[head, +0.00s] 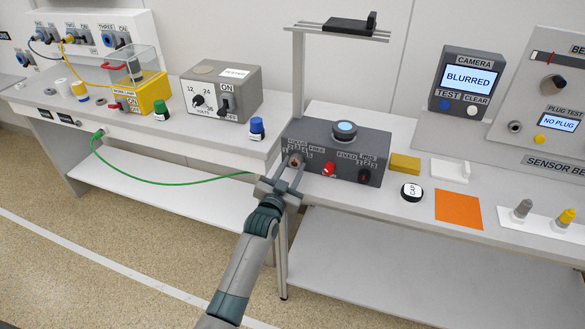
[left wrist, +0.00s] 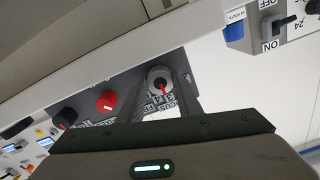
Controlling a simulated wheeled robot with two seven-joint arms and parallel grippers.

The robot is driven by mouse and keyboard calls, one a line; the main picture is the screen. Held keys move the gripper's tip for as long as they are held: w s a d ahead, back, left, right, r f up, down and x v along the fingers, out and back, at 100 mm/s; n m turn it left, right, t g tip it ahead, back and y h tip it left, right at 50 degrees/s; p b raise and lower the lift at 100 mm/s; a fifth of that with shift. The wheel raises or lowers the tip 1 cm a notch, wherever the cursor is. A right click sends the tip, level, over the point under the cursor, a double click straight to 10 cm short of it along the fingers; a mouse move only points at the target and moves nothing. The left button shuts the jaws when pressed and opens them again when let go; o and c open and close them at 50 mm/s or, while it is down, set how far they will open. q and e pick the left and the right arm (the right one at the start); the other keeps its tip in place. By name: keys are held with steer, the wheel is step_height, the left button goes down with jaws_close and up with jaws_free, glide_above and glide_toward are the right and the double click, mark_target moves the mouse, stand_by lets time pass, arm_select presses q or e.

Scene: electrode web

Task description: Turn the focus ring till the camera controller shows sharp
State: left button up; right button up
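The camera controller (head: 468,80) stands at the back right and its screen reads BLURRED. A dark grey box (head: 330,140) with a round blue-topped lens (head: 344,129) sits on the bench. At the left of its front is a silver-grey ring knob (head: 296,160), apparently the focus ring; its label is partly hidden. The left wrist view shows this knob (left wrist: 159,81) face-on with a red pointer line. My left gripper (head: 293,170) is at the box front, with its fingers apart on either side of the knob. Firm contact is not visible. My right gripper is out of view.
A red knob (head: 329,169) and a black knob (head: 364,176) sit right of the grey one. A post with a shelf (head: 340,30) rises behind the box. A yellow block (head: 405,164), CAP disc (head: 411,192) and orange sheet (head: 459,207) lie to the right.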

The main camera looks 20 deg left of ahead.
arm_select(q)
steer(key=shift+n, duration=0.4)
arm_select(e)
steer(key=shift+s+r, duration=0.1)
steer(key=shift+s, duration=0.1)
arm_select(q)
steer(key=shift+n, duration=0.3)
steer(key=shift+n+p, duration=0.35)
steer(key=shift+n, duration=0.65)
steer(key=n+p, duration=0.1)
steer(key=n, duration=0.7)
steer(key=shift+d+n, duration=0.1)
steer(key=shift+n, duration=0.2)
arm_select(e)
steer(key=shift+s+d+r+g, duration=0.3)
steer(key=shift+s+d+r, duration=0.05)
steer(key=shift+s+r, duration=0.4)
arm_select(q)
steer(key=o, duration=1)
steer(key=shift+o, duration=0.2)
